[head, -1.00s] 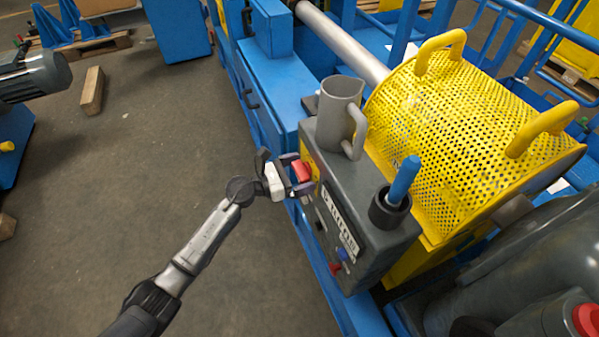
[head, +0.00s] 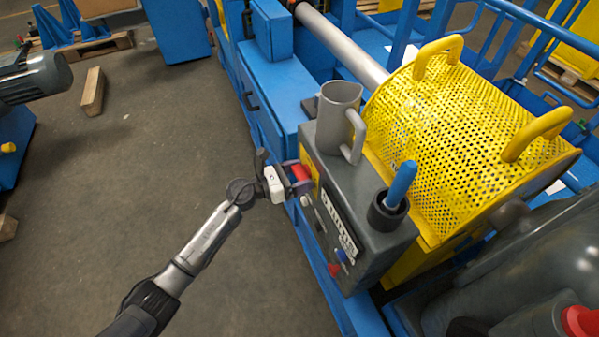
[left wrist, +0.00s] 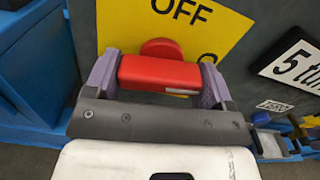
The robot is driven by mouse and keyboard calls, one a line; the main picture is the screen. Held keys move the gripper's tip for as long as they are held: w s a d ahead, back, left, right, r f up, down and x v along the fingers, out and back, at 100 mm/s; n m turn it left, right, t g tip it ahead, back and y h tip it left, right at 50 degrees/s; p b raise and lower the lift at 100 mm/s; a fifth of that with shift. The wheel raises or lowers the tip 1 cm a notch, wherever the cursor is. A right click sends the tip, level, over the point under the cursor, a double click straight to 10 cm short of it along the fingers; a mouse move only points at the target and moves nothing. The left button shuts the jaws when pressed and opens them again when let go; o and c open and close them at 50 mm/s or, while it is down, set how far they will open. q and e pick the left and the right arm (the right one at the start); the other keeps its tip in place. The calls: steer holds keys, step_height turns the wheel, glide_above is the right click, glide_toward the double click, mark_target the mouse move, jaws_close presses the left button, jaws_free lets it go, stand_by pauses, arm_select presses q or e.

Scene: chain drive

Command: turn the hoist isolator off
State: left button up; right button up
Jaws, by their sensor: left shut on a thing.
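The hoist isolator's red handle (head: 300,173) is on the left-facing side of the dark grey control box (head: 375,245). In the left wrist view the red handle (left wrist: 158,73) lies crosswise between my left fingers, with a rounded red part showing behind it. Its yellow plate (left wrist: 225,30) bears the word OFF above the handle; more lettering is partly hidden. My left gripper (head: 297,178) is shut on the handle, a purple-grey finger at each end of it in the wrist view. My right gripper is not in view.
A yellow perforated guard (head: 460,140) stands behind.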

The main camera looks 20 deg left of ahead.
arm_select(q)
steer(key=n+p, duration=0.3)
steer(key=shift+r+n, duration=0.2)
steer(key=shift+n, duration=0.1)
steer(key=n+p, duration=0.3)
steer(key=n, duration=0.1)
steer(key=shift+s+d+n, duration=0.1)
steer(key=shift+n, duration=0.2)
steer(key=n+p, duration=0.4)
steer(key=n, duration=0.1)
steer(key=shift+n, duration=0.4)
steer(key=shift+n+p, duration=0.55)
steer(key=shift+n, duration=0.75)
steer(key=o, duration=0.9)
steer(key=shift+s, duration=0.1)
